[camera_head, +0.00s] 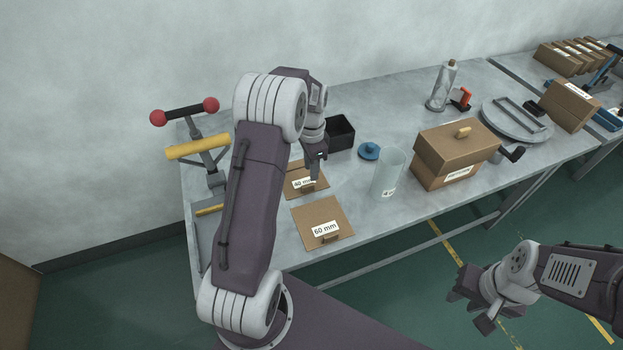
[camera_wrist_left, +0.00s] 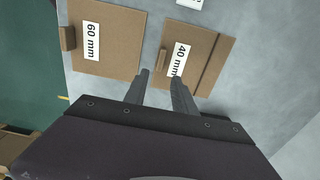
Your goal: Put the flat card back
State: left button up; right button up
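A flat brown card labelled "40 mm" (camera_head: 296,190) lies on the table; the left wrist view also shows this card (camera_wrist_left: 207,45), with a small tab (camera_wrist_left: 162,58) at one edge. A second flat card labelled "60 mm" (camera_head: 305,217) lies in front of it, also in the left wrist view (camera_wrist_left: 115,60). My left gripper (camera_head: 315,178) hangs over the "40 mm" card. In the left wrist view its fingers (camera_wrist_left: 159,80) are apart with nothing between them, pointing toward the tab. My right gripper (camera_head: 468,312) is open and empty, off the table's front edge.
A black open box (camera_head: 340,133), a blue knobbed lid (camera_head: 369,151) and a clear cylinder (camera_head: 388,174) stand to the right of the cards. A cardboard box (camera_head: 440,170) stands farther right. A press with a yellow bar (camera_head: 197,149) is at the left end.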

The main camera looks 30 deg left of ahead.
pick_arm(q)
notch_tip(320, 180, up, 4)
jog(key=shift+r, duration=0.2)
jog(key=s+d+f+n, duration=0.1)
jog(key=s+d+n, duration=0.3)
jog(key=s, duration=0.5)
jog(key=s+d+f+n+t, duration=0.1)
jog(key=s+d+n, duration=0.3)
jog(key=s+d, duration=0.3)
jog(key=shift+s+f, duration=0.15)
jog(key=shift+s, duration=1.05)
